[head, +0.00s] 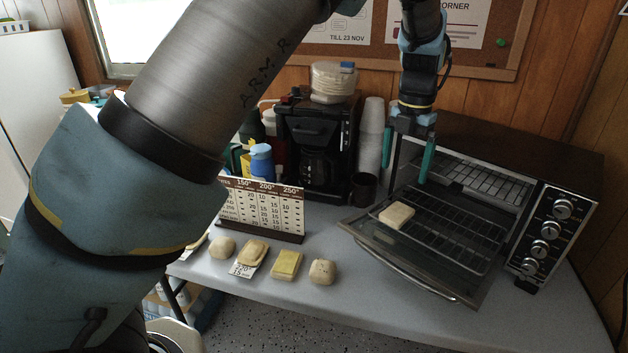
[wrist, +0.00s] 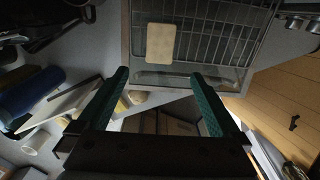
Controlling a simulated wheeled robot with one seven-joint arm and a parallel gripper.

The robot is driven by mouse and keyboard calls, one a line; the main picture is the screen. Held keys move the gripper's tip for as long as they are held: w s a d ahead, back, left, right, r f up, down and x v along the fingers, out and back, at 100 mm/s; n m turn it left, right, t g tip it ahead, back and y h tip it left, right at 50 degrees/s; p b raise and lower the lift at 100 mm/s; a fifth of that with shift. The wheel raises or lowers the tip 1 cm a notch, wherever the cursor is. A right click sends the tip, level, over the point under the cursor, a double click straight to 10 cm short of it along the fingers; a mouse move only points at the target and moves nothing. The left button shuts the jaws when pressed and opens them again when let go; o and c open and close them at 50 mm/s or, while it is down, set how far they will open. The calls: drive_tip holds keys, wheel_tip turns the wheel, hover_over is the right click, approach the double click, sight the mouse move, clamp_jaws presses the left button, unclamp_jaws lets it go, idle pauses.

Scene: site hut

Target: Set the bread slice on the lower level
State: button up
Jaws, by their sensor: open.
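The toaster oven (head: 568,160) stands at the right of the table with its glass door (head: 390,257) folded down. The pale, square bread slice (head: 397,215) lies flat on the lower wire rack (head: 465,235), near its front left corner. The wrist view shows the bread slice (wrist: 160,43) on the wires close to the rack's front edge. An upper rack (head: 490,182) sits deeper inside and looks empty. My gripper (head: 405,167) is open and empty, pointing down above the bread slice and apart from it. Its fingers (wrist: 160,75) are spread in the wrist view.
Several food pieces, including a yellow block (head: 286,264) and a round bun (head: 322,271), lie along the table front. A temperature chart board (head: 262,207) stands behind them. A coffee maker (head: 318,140), dark mug (head: 364,188) and cup stack (head: 371,140) stand left of the oven.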

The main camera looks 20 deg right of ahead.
drive_tip(key=w+a+m, duration=0.4)
drive_tip(key=w+a, duration=0.2)
drive_tip(key=a, duration=0.6)
drive_tip(key=w+a+m, duration=0.5)
drive_tip(key=w+a, duration=0.1)
drive_tip(key=a, duration=0.5)
drive_tip(key=s+a+m, duration=0.4)
drive_tip(key=a+m, duration=0.3)
drive_tip(key=a, duration=0.6)
drive_tip(key=s+a+f+m+t, duration=0.1)
drive_tip(key=s+a+m, duration=0.3)
drive_tip(key=a, duration=0.9)
drive_tip(key=m, duration=0.3)
drive_tip(key=shift+m+t, duration=0.3)
